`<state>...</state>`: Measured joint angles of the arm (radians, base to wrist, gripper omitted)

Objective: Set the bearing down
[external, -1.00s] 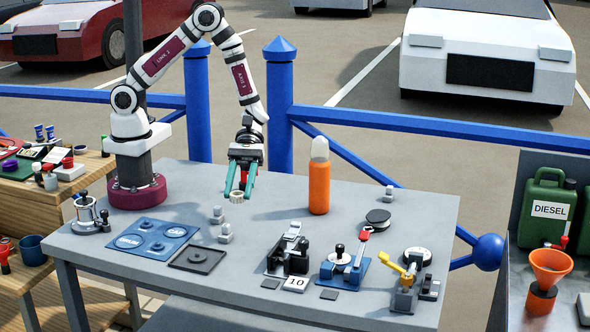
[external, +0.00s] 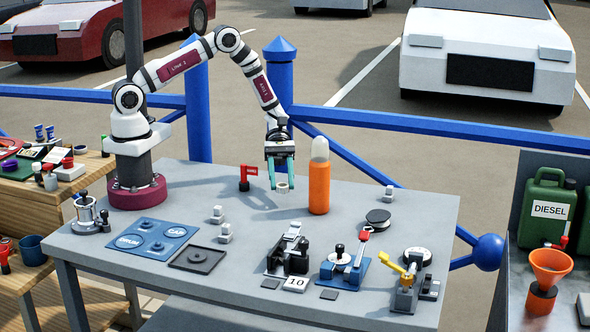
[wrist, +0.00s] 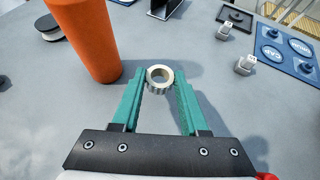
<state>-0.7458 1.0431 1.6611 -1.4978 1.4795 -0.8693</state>
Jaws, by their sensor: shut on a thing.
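The bearing is a small pale metal ring (external: 282,187). It also shows in the wrist view (wrist: 160,78) with a dark open centre, between the tips of the green fingers. My gripper (external: 281,181) is shut on it and points down over the back middle of the grey table, just left of the orange bottle (external: 319,188). In the wrist view my gripper (wrist: 160,82) has both fingertips against the ring's sides. The bearing is low, close to the tabletop. I cannot tell whether it touches the table.
A red flag-shaped piece (external: 246,178) stands to the left. Two metal blocks (external: 225,234), a blue CAP and DRUM mat (external: 150,239) and a black tray (external: 197,258) lie front left. A black fixture (external: 287,256) and a lever device (external: 410,280) stand in front.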

